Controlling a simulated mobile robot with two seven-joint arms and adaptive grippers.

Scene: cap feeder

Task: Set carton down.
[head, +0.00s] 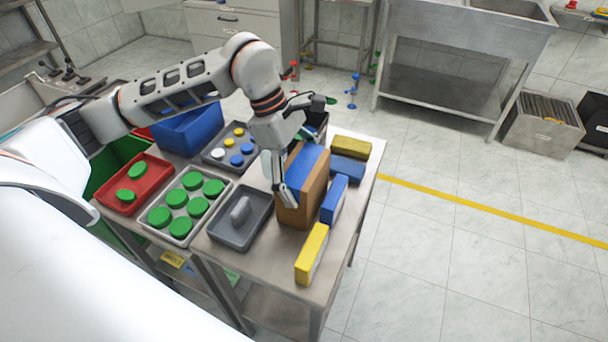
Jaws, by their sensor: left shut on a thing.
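The carton (316,194) is a brown box with a blue top, upright over the right part of the metal table (222,257). My left gripper (283,188) comes down from above at its left side and is shut on it. One finger shows against the near left face; the other is mostly hidden. The carton's bottom is at or close to the table top; I cannot tell whether it touches. My right gripper is not in view.
Blue boxes (335,199) (347,169) and yellow boxes (312,254) (351,147) stand close around the carton. A grey tray (226,262) with a grey handle-like piece lies left. Further left are a tray of green caps (181,201), a red tray (145,170) and a blue bin (190,130).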

